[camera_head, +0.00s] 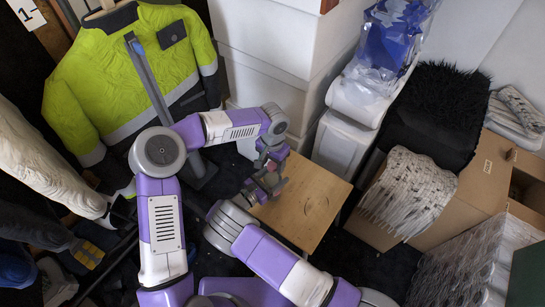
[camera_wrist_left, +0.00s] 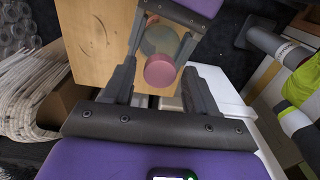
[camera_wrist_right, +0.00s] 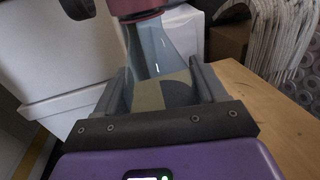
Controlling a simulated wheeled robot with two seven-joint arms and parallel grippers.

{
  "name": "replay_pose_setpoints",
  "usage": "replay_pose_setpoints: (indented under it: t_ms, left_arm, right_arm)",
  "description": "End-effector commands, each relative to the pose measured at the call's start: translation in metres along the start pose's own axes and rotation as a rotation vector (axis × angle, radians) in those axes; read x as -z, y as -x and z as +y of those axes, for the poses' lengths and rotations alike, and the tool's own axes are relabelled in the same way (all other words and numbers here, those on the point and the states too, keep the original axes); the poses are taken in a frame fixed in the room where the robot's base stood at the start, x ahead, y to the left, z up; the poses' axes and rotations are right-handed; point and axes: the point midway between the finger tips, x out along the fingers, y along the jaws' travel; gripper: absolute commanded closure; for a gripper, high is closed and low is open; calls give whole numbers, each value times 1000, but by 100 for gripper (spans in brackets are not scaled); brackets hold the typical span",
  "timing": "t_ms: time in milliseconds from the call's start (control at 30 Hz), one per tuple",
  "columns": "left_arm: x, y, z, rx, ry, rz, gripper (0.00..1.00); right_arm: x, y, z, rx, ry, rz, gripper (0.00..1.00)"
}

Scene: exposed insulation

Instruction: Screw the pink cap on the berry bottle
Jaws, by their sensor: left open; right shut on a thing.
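The pink cap (camera_wrist_left: 160,72) sits between the spread fingers of my left gripper (camera_wrist_left: 158,84) in the left wrist view. The translucent berry bottle (camera_wrist_left: 161,40) lies behind the cap, in line with it. In the right wrist view my right gripper (camera_wrist_right: 166,88) is shut on the bottle (camera_wrist_right: 158,60), with a pale label between the fingers. The pink cap (camera_wrist_right: 138,8) shows at the bottle's top there, cut off by the frame edge. I cannot tell how far it is threaded. In the head view the left gripper (camera_head: 270,158) is close above the right one (camera_head: 264,186); cap and bottle are too small to make out.
A wooden surface (camera_head: 308,205) lies beneath the grippers, clear in its visible part. White boxes (camera_head: 262,85) stand behind it. A cardboard box (camera_head: 468,200) and black fluffy material (camera_head: 436,110) are to the right. A hi-vis jacket (camera_head: 125,70) hangs at the left.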

Motion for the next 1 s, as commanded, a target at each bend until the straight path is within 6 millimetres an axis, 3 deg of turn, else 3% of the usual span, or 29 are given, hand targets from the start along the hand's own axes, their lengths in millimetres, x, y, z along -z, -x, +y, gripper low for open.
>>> replay_pose_setpoints:
  t_ms: [267,667,867,900,1000]
  left_arm:
    - [0,-1,0,0,1,1,43]
    - [0,-1,0,0,1,1,100]
    - [0,-1,0,0,-7,1,100]
    - [0,-1,0,0,-7,1,60]
    - [0,-1,0,0,-7,1,45]
  right_arm:
    - [0,0,0,0,0,0,100]
    - [0,0,0,0,0,0,100]
    - [0,0,0,0,0,0,100]
    - [0,0,0,0,0,0,100]
    - [0,0,0,0,0,0,100]
